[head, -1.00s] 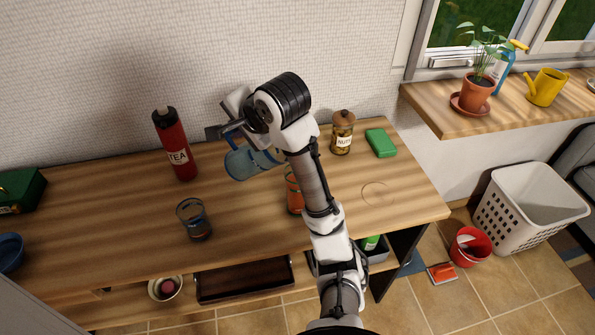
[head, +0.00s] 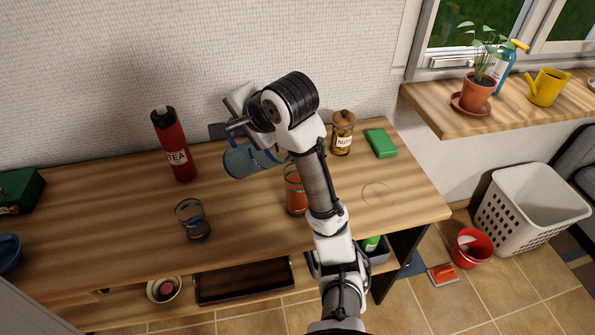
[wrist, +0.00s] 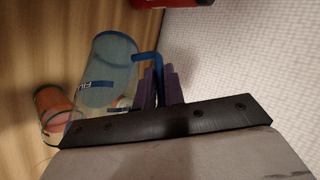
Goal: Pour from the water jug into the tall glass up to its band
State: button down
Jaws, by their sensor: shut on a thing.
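The water jug (head: 243,160) is blue and see-through. It hangs above the table near the wall, and looks tilted. My gripper (wrist: 160,90) is shut on its blue handle; the jug also shows in the wrist view (wrist: 108,62), with a dark band reading "FIL…" on or behind it. A clear glass (head: 192,220), bluish with darker colour low down, stands upright on the table, front left of the jug and apart from it. A glass with orange in it (head: 294,192) stands right of the jug, partly behind my arm.
A red TEA flask (head: 174,145) stands left of the jug. A NUTS jar (head: 342,133) and a green box (head: 381,143) stand at the back right. A dark green case (head: 22,190) is at the far left. The table front between the two glasses is clear.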

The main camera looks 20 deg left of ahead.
jog(key=shift+d+r+y+b, duration=0.25)
jog(key=shift+r+y+b, duration=0.05)
jog(key=shift+r+b, duration=0.15)
dwell(0.8)
jog(key=shift+d+y+b, duration=0.5)
jog(key=shift+b, duration=0.7)
dwell(1.5)
jog(key=shift+r, duration=0.1)
